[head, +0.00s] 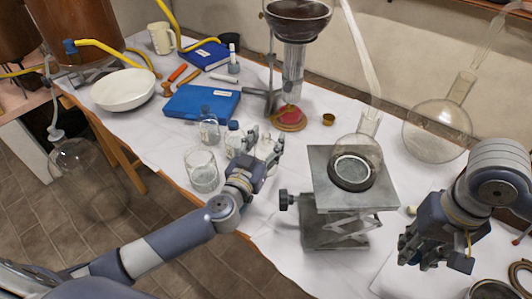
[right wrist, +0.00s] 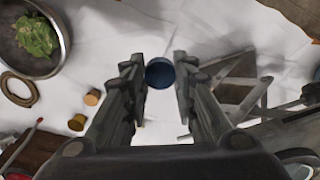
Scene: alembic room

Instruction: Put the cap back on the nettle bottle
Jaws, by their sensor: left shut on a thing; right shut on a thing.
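My left gripper (head: 265,144) is shut on a clear glass bottle (head: 264,152) near the table's front edge; the fingers hide much of it, and no label is readable. My right gripper (head: 432,260) is at the right, beyond the lab jack and well apart from that bottle. In the right wrist view its fingers (right wrist: 160,80) are closed on a round dark blue cap (right wrist: 160,73). The cap is hidden in the head view.
Blue-capped bottles (head: 209,130) (head: 233,142) and a glass beaker (head: 203,172) stand left of my left gripper. A lab jack (head: 375,190) carrying a round flask (head: 358,152) stands between my grippers. Corks (right wrist: 92,97) and a bowl (right wrist: 57,62) show in the right wrist view.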

